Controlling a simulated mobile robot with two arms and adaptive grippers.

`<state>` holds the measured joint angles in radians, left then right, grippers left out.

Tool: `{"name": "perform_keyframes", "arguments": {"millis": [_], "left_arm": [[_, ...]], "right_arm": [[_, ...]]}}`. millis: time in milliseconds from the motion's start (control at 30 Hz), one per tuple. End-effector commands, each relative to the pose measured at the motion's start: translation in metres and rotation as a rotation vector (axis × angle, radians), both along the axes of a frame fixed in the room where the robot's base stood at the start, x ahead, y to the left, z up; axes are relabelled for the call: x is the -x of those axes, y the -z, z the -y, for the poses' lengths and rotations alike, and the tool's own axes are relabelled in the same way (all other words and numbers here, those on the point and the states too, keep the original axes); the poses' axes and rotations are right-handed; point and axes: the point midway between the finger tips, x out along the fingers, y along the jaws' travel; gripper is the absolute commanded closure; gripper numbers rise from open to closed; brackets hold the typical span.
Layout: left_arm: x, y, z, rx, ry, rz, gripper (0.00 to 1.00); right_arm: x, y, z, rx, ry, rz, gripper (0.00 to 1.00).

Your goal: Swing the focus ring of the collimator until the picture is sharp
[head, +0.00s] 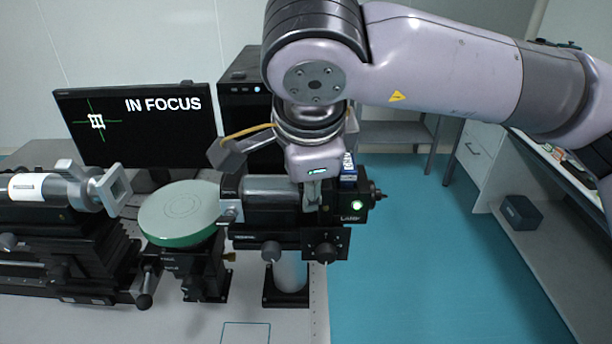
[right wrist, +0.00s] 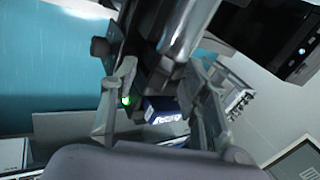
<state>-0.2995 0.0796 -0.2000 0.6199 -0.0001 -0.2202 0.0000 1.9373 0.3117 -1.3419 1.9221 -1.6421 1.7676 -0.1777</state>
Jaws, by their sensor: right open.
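The collimator (head: 275,192) is a black and silver barrel on a post at the middle of the head view. Its end box has a green lamp and a label that seems to read "LASER". The monitor (head: 140,135) shows "IN FOCUS" and a crisp white figure on a green cross. My right gripper (head: 313,192) reaches down over the right part of the collimator. In the right wrist view, its fingers (right wrist: 160,95) are apart, with the black and silver body between and beyond them. I cannot tell whether they touch it. The focus ring is not clearly visible.
A silver and white tube (head: 65,188) on a black mount is at far left. A blue box (head: 348,168) is close behind the gripper. Open floor (head: 400,270) lies to the right.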

Motion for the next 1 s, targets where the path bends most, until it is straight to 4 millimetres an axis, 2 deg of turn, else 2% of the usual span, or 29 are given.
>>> {"name": "perform_keyframes", "arguments": {"millis": [167, 267, 700, 833, 1000], "left_arm": [[0.003, 0.000, -0.003, -0.004, 0.000, -0.003, 1.00], [0.002, 0.000, -0.002, -0.003, 0.000, -0.003, 1.00], [0.000, 0.000, 0.000, 0.000, 0.000, 0.000, 1.00], [0.000, 0.000, 0.000, 0.000, 0.000, 0.000, 1.00], [0.000, 0.000, 0.000, 0.000, 0.000, 0.000, 1.00]], "right_arm": [[0.001, -0.002, 0.000, -0.001, 0.001, 0.001, 0.58], [0.005, -0.010, 0.000, -0.002, 0.000, 0.003, 0.58], [0.047, -0.085, 0.002, -0.002, 0.000, 0.003, 0.58], [0.055, -0.098, 0.002, 0.000, 0.000, 0.001, 0.58], [0.059, -0.104, 0.002, -0.001, 0.000, 0.000, 0.58]]}}
